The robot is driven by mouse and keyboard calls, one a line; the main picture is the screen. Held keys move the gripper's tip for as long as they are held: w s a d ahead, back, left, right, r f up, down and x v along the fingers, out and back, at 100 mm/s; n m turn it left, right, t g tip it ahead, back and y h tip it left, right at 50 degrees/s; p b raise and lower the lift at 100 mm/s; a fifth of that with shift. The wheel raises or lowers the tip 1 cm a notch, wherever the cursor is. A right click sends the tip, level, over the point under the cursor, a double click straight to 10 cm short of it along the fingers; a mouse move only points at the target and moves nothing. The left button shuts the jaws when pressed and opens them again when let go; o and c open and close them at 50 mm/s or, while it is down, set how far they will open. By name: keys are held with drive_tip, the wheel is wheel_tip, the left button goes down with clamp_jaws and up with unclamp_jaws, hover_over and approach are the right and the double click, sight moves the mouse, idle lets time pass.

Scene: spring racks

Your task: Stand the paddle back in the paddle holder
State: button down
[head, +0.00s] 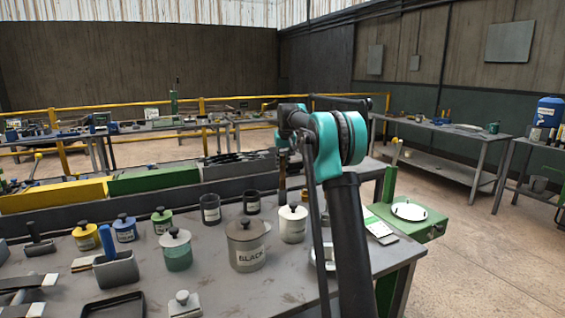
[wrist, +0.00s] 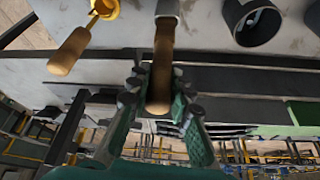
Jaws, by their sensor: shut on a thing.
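The paddle (wrist: 162,50) has a brown wooden handle and a grey metal part that runs out of the top of the wrist view. My gripper (wrist: 160,100) is shut on the handle, with a green-padded finger on each side. In the head view, my arm hides most of the gripper and the paddle. A dark open cup (wrist: 252,18) stands to the right of the paddle in the wrist view, apart from it. In the head view, two dark open cups (head: 210,208) (head: 252,202) stand left of my arm. I cannot tell which thing is the paddle holder.
A large grey lidded jar (head: 246,250) marked BLACK and a white lidded jar (head: 292,224) stand close to my arm. Several smaller jars and tools crowd the left of the bench. A green stand (head: 425,228) is at right. A yellow, wooden-handled tool (wrist: 72,48) shows in the wrist view.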

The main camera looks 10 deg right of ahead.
drive_tip(key=shift+f, duration=0.95)
drive_tip(key=c, duration=1.3)
unclamp_jaws()
drive_tip(key=o, duration=0.5)
drive_tip(key=shift+r, duration=3.5)
